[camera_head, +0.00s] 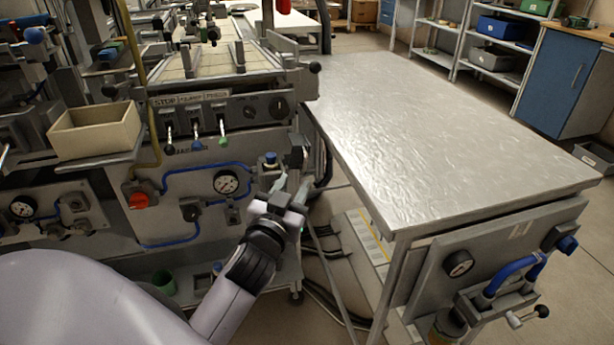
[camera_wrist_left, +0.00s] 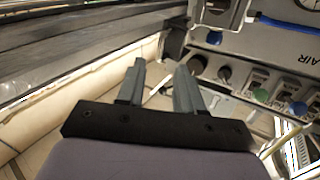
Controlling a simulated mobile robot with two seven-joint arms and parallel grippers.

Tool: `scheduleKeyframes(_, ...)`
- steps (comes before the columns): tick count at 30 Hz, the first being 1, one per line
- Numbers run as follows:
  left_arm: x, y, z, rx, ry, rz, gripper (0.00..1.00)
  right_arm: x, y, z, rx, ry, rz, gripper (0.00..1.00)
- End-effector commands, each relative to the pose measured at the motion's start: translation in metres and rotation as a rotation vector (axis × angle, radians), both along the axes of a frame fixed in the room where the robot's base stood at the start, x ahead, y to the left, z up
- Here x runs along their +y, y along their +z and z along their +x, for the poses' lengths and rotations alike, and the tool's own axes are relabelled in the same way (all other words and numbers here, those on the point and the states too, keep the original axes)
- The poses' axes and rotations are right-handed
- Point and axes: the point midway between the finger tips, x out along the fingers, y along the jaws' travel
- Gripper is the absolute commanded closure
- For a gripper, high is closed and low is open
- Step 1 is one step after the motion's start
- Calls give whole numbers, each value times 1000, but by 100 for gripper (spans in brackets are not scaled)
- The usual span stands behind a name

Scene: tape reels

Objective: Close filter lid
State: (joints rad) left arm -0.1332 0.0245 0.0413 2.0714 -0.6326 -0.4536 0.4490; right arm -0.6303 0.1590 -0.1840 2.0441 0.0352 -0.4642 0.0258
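My left gripper (camera_head: 291,186) is in front of the machine's right end, beside the metal table's left edge. In the left wrist view its two grey fingers (camera_wrist_left: 159,80) stand apart with nothing visible between them. A small fitting with a blue top (camera_head: 270,160) is just left of and above the gripper in the head view. I cannot tell for sure which part is the filter lid, or whether it is open. Part of the area behind the gripper is hidden by it. My right gripper is not in view.
The machine panel carries a pressure gauge (camera_head: 227,182), a red knob (camera_head: 138,200) and blue hoses. A beige bin (camera_head: 95,131) sits at the left. The bare metal table (camera_head: 440,125) is at the right, with a lower gauge (camera_head: 459,263). Cables lie on the floor.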

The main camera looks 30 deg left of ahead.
Motion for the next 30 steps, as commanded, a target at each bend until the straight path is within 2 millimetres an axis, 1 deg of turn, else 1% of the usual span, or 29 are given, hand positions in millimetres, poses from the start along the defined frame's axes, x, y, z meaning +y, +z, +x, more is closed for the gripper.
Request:
scheduleKeyframes(6,9,1,29,0,0,3,64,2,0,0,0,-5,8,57)
scheduleKeyframes(12,16,0,50,2,-1,3,64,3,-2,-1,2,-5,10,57)
scheduleKeyframes(18,18,0,59,2,-1,-1,64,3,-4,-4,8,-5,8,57)
scheduleKeyframes(25,18,0,60,2,-1,0,64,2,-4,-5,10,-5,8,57)
scheduleKeyframes(26,18,0,60,2,-1,0,67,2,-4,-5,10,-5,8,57)
scheduleKeyframes(27,18,0,60,2,-1,0,80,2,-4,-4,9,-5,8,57)
scheduleKeyframes(29,18,0,60,2,-1,0,100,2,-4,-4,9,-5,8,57)
scheduleKeyframes(30,18,0,60,2,-1,0,100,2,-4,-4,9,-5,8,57)
